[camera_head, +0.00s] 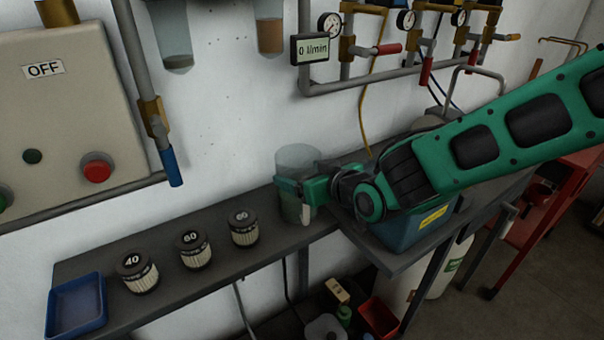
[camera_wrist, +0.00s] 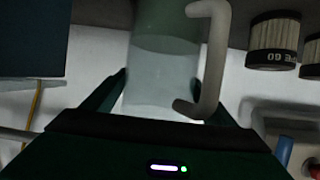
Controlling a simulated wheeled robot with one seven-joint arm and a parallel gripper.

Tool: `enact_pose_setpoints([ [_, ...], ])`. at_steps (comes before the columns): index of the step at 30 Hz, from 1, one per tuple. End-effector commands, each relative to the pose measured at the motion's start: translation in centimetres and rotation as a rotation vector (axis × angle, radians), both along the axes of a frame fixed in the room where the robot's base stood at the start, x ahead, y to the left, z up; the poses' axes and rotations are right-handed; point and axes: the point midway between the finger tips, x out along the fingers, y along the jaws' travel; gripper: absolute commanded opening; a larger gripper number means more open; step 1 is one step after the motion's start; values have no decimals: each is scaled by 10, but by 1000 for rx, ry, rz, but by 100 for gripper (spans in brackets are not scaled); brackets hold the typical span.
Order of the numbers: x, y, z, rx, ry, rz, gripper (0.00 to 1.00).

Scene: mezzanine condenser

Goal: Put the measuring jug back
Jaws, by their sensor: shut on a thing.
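The measuring jug (camera_head: 298,162) is a clear, tall vessel near the right part of the narrow grey shelf (camera_head: 180,285). My gripper (camera_head: 300,187) is shut around its body from the right. In the wrist view the jug (camera_wrist: 163,75) stands between the fingers of my gripper (camera_wrist: 170,95), with liquid visible inside and a pale handle on its right. The jug looks upright. Its base is at about shelf level; I cannot tell whether it touches the shelf.
Several filter cartridges, such as the one marked 40 (camera_head: 136,272), stand left on the shelf beside a blue tray (camera_head: 77,306). A blue box (camera_head: 405,232) sits right, under my arm. Pipes, gauges and a flow display (camera_head: 310,49) are on the wall above.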

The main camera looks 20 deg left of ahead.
Motion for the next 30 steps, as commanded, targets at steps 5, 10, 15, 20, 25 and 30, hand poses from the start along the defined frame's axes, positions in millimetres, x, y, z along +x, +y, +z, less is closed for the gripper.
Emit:
enact_pose_setpoints([
  [5, 0, 0, -1, -1, 1, 0, 98],
  [10, 0, 0, -1, -1, 1, 0, 98],
  [15, -1, -1, 2, -1, -1, 0, 98],
  [20, -9, -11, 8, -1, -2, 0, 98],
  [25, -23, -28, 17, -2, -2, -2, 98],
  [30, -38, -45, 26, -1, -3, -1, 98],
])
